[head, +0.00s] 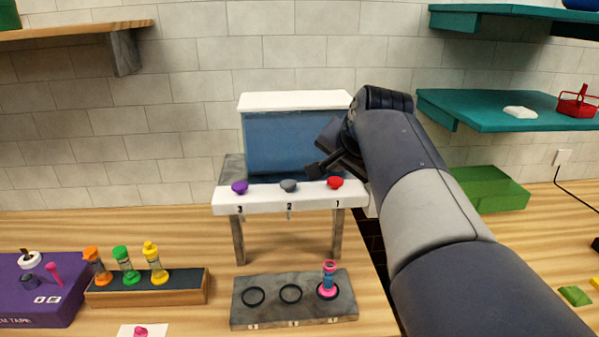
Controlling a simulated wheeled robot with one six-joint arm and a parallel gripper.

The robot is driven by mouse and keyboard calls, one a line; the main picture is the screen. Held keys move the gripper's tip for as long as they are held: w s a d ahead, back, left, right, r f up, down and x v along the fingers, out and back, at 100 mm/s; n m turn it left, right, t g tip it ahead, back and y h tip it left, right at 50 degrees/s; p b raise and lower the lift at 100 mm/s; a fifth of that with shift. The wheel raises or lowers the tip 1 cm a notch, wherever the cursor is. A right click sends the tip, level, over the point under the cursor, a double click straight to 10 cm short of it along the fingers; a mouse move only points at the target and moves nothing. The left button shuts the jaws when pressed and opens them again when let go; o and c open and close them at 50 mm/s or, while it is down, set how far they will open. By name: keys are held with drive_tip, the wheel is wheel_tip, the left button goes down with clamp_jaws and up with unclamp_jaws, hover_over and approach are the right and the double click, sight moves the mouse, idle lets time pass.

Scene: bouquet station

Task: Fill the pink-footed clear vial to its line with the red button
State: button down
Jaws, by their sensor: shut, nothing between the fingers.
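The pink-footed clear vial (328,280) stands upright in the right ring of the grey stone block (240,314), below the dispenser. Its middle looks bluish; its line and fill level are too small to tell. The red button (335,183) is at the right end of the white dispenser shelf (262,205), above the number 1. The grey button (288,186) and purple button (239,187) are to its left. My gripper (312,171) is shut and empty, just above and left of the red button, seemingly apart from it. My arm comes in from the right.
A blue tank (290,143) with a white lid stands behind the buttons. A wooden rack (150,294) holds orange, green and yellow vials. A purple box (40,300) is at far left. Teal shelves (480,115) and a green block (492,189) are at right.

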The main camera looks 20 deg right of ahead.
sight(337, 183)
drive_tip(key=shift+f, duration=0.1)
drive_tip(key=shift+f+b, duration=0.3)
drive_tip(key=shift+f, duration=0.05)
drive_tip(key=shift+f+b, duration=0.45)
drive_tip(key=shift+f, duration=0.15)
idle(0.8)
idle(0.3)
drive_tip(key=shift+r+p, duration=0.9)
drive_tip(key=shift+r, duration=0.15)
drive_tip(key=shift+r+p, duration=2.1)
drive_tip(key=shift+r, duration=0.4)
